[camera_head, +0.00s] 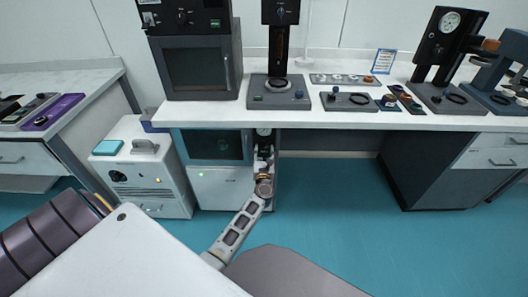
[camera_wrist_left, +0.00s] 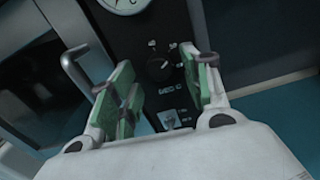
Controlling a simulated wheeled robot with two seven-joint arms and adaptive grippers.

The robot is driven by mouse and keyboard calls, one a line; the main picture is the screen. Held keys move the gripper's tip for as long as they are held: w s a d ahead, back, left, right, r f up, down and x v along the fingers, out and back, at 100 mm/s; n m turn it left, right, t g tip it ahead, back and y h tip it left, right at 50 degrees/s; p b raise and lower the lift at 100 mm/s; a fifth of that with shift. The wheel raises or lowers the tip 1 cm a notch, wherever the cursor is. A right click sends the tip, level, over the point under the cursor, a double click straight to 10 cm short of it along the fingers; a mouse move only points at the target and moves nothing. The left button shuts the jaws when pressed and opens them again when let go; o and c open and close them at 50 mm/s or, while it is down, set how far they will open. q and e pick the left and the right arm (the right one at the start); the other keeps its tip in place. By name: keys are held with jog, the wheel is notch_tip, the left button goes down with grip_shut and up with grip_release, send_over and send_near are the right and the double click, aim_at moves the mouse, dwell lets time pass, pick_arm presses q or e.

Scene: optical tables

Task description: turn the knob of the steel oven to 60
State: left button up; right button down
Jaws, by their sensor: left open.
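The steel oven (camera_head: 222,187) stands under the bench, left of centre, with a dark window on its door and a control panel on its right side. A round dial (camera_head: 264,131) sits at the top of that panel. In the left wrist view the oven's black knob (camera_wrist_left: 159,68) shows below the dial (camera_wrist_left: 125,3). My left gripper (camera_head: 264,151) is in front of the panel and hides the knob in the head view. In the wrist view its green-padded fingers (camera_wrist_left: 157,62) are open, one on each side of the knob, with gaps between. The knob's setting is too small to read.
The white bench top (camera_head: 300,117) overhangs the oven. A dark oven (camera_head: 197,69) stands on the bench above. A white box unit (camera_head: 143,172) stands close to the left. The blue floor (camera_head: 330,200) to the right is clear. In the wrist view, a door handle (camera_wrist_left: 75,68) is near the left finger.

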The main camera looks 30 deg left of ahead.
pick_arm(q)
jog(key=shift+w+a, duration=0.25)
jog(key=shift+w, duration=0.2)
pick_arm(e)
jog(key=shift+s+r, duration=0.1)
jog(key=shift+r, duration=0.1)
jog(key=shift+s, duration=0.1)
